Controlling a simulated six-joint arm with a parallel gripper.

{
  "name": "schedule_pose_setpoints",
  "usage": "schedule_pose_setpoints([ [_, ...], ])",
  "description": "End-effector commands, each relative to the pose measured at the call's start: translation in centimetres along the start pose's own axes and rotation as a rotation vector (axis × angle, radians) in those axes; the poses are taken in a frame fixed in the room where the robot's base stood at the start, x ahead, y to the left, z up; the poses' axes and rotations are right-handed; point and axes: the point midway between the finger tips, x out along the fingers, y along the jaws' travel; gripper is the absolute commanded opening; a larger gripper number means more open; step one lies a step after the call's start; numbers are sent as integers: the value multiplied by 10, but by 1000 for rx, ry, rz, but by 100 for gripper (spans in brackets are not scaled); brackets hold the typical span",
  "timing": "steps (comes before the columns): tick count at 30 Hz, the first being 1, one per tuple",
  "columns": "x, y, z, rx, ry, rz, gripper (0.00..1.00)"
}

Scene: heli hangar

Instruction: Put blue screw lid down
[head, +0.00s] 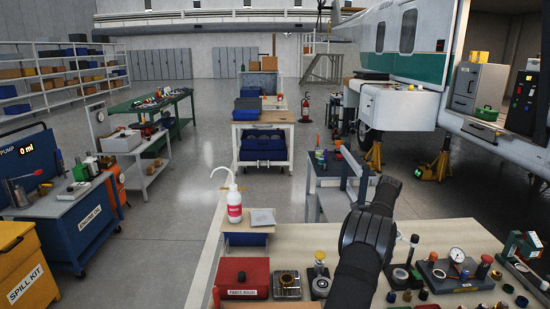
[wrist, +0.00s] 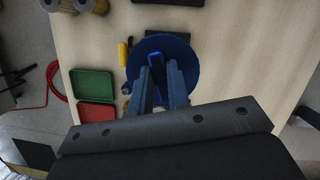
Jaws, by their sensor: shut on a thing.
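In the wrist view, my gripper (wrist: 160,72) is shut on the raised grip bar in the middle of the blue screw lid (wrist: 184,52). The lid is a round, dark blue disc seen from above. My fingers cover part of its near side. What lies under the lid is hidden, and I cannot tell whether it touches the pale tabletop (wrist: 235,50) or hangs above it. In the head view, my dark arm reaches over the bench, and I cannot make out the fingers or the lid there.
In the wrist view, a green tray (wrist: 91,84) and a red tray (wrist: 97,113) lie left of the lid. A yellow-handled tool (wrist: 123,53) is close beside it. The tabletop right of the lid is clear. In the head view, a white bottle (head: 234,206) stands left of my arm.

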Motion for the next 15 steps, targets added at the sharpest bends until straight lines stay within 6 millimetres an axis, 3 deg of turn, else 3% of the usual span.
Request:
schedule_pose_setpoints([
  [8,0,3,-1,3,0,-1,0],
  [11,-2,14,-4,16,-1,-5,0],
  [15,-4,47,-12,52,-3,-17,0],
])
